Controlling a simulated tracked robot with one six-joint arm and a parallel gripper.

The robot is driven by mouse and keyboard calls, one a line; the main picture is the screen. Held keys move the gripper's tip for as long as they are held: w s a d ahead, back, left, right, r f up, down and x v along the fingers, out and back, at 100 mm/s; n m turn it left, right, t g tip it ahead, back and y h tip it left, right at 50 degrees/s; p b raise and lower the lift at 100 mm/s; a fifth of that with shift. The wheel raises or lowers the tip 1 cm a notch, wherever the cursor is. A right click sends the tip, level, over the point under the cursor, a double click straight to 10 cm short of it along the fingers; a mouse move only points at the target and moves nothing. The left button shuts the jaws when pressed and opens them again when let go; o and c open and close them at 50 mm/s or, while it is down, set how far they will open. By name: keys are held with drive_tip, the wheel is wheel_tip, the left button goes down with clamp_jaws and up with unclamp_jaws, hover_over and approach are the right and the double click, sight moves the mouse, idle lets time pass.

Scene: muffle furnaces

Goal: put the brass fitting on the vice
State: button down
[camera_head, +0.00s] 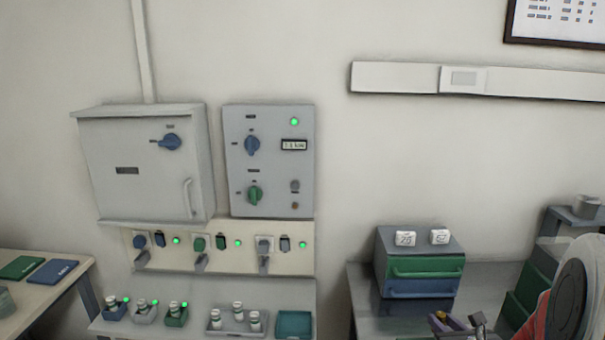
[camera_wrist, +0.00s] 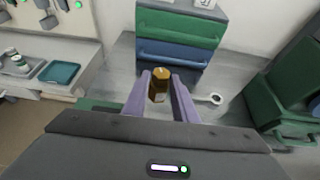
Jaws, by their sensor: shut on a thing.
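My gripper (camera_wrist: 160,80) has two purple fingers, seen in the wrist view on either side of the brass fitting (camera_wrist: 159,88). The fitting is small and golden-brown, and the fingers are shut on it. It appears above the grey bench top, but I cannot tell how high. In the head view my gripper (camera_head: 450,322) shows only partly at the bottom edge, small and unclear. I cannot make out a vice for certain in either view.
A drawer box with green and blue drawers (camera_wrist: 180,38) stands on the bench (camera_wrist: 228,82) beyond my gripper. A ring-ended metal tool (camera_wrist: 210,100) lies right of the fingers. Green stepped drawers (camera_wrist: 284,105) stand at right. A teal tray (camera_wrist: 60,73) is at left.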

drive_tip(key=w+a+r+n+y, duration=0.1)
drive_tip(key=w+a+n+y, duration=0.1)
drive_tip(key=a, duration=1)
drive_tip(key=w+a+n+y, duration=0.2)
drive_tip(key=a+y, duration=0.1)
drive_tip(key=a, duration=0.8)
drive_tip(key=shift+a+r, duration=0.35)
drive_tip(key=shift+r, duration=0.05)
drive_tip(key=f, duration=0.2)
drive_tip(key=s+f, duration=0.1)
drive_tip(key=f, duration=0.2)
drive_tip(key=shift+s+f, duration=0.25)
drive_tip(key=shift+f, duration=0.15)
drive_tip(key=shift+s, duration=0.1)
